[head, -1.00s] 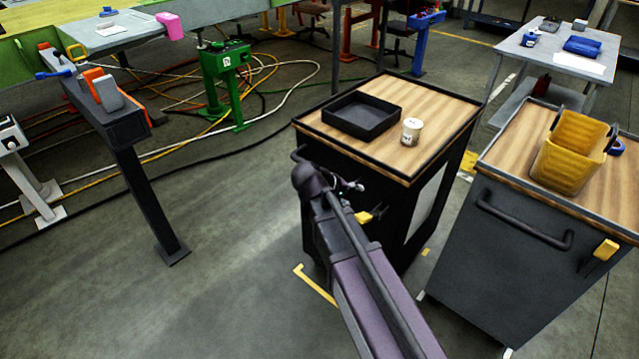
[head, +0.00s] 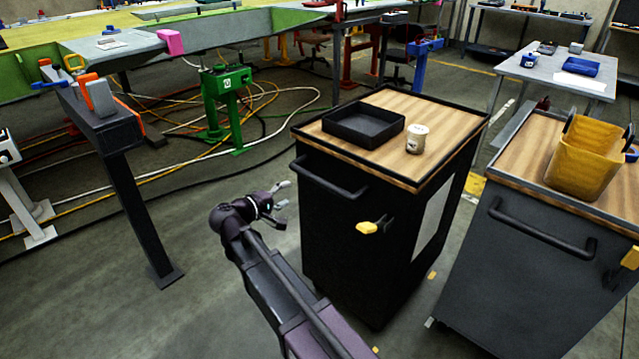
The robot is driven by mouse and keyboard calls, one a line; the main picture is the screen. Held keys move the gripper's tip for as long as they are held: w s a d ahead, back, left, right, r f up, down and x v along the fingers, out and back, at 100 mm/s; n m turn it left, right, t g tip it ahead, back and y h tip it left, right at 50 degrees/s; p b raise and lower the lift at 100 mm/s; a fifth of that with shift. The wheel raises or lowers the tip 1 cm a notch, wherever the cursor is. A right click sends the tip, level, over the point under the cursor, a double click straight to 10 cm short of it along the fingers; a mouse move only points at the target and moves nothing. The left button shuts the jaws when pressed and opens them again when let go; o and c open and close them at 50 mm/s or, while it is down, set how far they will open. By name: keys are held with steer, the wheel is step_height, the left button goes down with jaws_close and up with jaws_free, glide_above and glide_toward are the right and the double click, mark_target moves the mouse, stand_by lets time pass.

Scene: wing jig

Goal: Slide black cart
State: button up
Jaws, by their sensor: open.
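The black cart (head: 345,235) stands upright in the middle of the head view, with a wood top, a dark rim and a bar handle (head: 328,181) near the top of its front face. A yellow latch or grip (head: 368,227) sits on the front's right side. My gripper (head: 280,199) is open and empty, just left of the cart's front and a little below the handle's left end. Its fingers point toward the cart and appear apart from it. My arm hides part of the floor by the cart's lower left.
A black tray (head: 362,141) and a white cup (head: 416,139) stand on the cart. A second dark cart with a yellow bin (head: 583,160) stands close on the right. A dark jig post (head: 143,215) is at left. Cables lie on the floor behind; floor between post and cart is clear.

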mark_target(316, 182)
steer(key=b+x, duration=0.2)
steer(key=x, duration=1.2)
steer(key=shift+b, duration=0.35)
steer(key=shift+s, duration=0.1)
jaws_close()
steer(key=shift+d, duration=0.2)
steer(key=shift+a, duration=0.2)
